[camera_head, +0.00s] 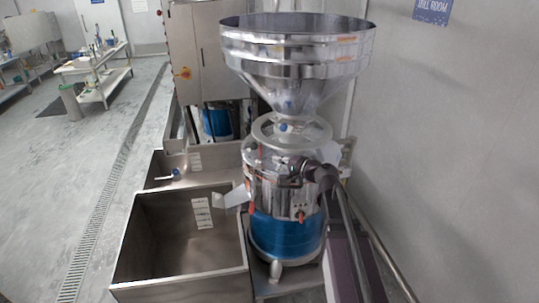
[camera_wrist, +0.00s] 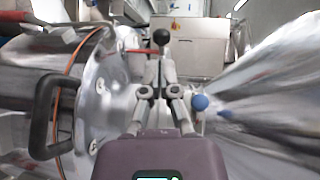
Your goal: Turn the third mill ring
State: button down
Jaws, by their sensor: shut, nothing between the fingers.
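The mill (camera_head: 262,188) is a steel cylinder with a blue lower body under a large hopper (camera_head: 295,55). A pale ring-shaped flange (camera_head: 262,130) sits between hopper and cylinder; I cannot tell which ring is the third. A blue ball knob (camera_wrist: 200,102) is right of the fingers. A black handle (camera_wrist: 42,115) is at the left.
An open steel bin (camera_head: 180,240) stands left of the mill, with a spout (camera_head: 235,197) over its edge. A steel cabinet (camera_head: 205,60) is behind. A grey wall (camera_head: 455,150) closes the right side.

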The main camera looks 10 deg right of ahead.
jog(key=shift+s+d+r, duration=0.1)
jog(key=shift+s+d, duration=0.2)
jog(key=shift+s, duration=0.25)
jog(key=shift+s+d+r, duration=0.1)
jog(key=shift+s+d, duration=0.2)
jog(key=shift+s, duration=0.25)
jog(key=shift+f, duration=0.15)
jog(key=s+a+f+n+g+h+b, duration=0.1)
jog(key=s+a+f+n+g+b, duration=0.15)
jog(key=f, duration=0.35)
jog(key=s+a+f+n+g+h+b, duration=0.1)
jog(key=s+f+n+g+b, duration=0.2)
jog(key=f, duration=0.4)
jog(key=s+d+f+n+g+h+b, duration=0.2)
jog(key=s+f+b, duration=0.5)
jog(key=f, duration=0.4)
jog(key=s+d+f+n+g+h+b, duration=0.2)
jog(key=s+d+f+g+h+b, duration=0.2)
jog(key=f, duration=0.7)
jog(key=s+h+b, duration=0.2)
jog(key=s+h, duration=0.1)
jog(key=s, duration=0.1)
jog(key=shift+d+b, duration=0.35)
jog(key=shift+d, duration=0.05)
